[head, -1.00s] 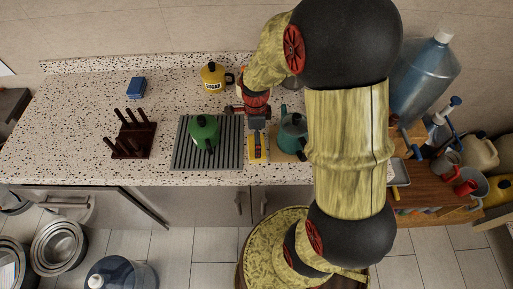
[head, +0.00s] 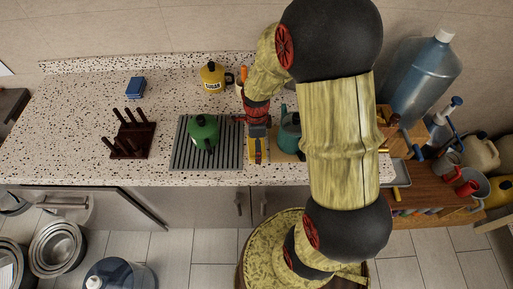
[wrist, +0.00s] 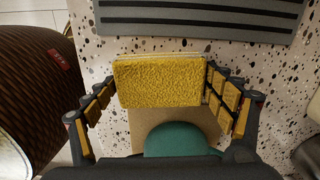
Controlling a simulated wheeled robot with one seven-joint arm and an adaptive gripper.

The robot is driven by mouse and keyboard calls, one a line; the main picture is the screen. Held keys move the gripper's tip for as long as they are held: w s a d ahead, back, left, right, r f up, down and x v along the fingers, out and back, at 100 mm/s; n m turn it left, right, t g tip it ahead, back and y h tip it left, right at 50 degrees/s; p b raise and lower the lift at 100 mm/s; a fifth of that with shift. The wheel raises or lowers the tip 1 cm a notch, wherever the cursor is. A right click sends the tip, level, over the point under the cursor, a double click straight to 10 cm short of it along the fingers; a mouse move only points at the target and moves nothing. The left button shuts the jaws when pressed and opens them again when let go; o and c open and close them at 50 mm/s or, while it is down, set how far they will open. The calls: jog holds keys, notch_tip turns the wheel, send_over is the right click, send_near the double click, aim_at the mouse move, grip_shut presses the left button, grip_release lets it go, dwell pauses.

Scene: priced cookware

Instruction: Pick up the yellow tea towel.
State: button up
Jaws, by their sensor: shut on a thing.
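The yellow tea towel (wrist: 160,82) is a folded, fuzzy rectangle in the middle of the wrist view. My gripper (wrist: 160,90) is shut on it, with a finger at its left end and a finger at its right end. In the head view, my gripper (head: 257,147) points down over the counter just right of the green kettle. Only a small yellow part of the towel shows there, between the fingers. The gap between the towel and the counter cannot be told exactly.
A green kettle (head: 203,130) stands on a grey ridged mat (head: 178,157) to the left. A teal pot (head: 290,135) stands on a tan board (head: 283,157) close on the right. A yellow sugar pot (head: 211,77) is behind. A dark peg rack (head: 133,140) stands further left.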

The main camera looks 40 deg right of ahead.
jog(key=c, duration=0.5)
jog(key=shift+o, duration=0.2)
jog(key=shift+r, duration=0.6)
notch_tip(320, 180, up, 2)
jog(key=shift+r+p, duration=0.2)
jog(key=shift+p, duration=0.25)
jog(key=w+a+r+p, duration=0.2)
jog(key=w+a+r, duration=0.1)
jog(key=a+r, duration=0.6)
jog(key=shift+w+a+r, duration=0.2)
jog(key=shift+w+a, duration=0.05)
jog(key=shift+a, duration=2.05)
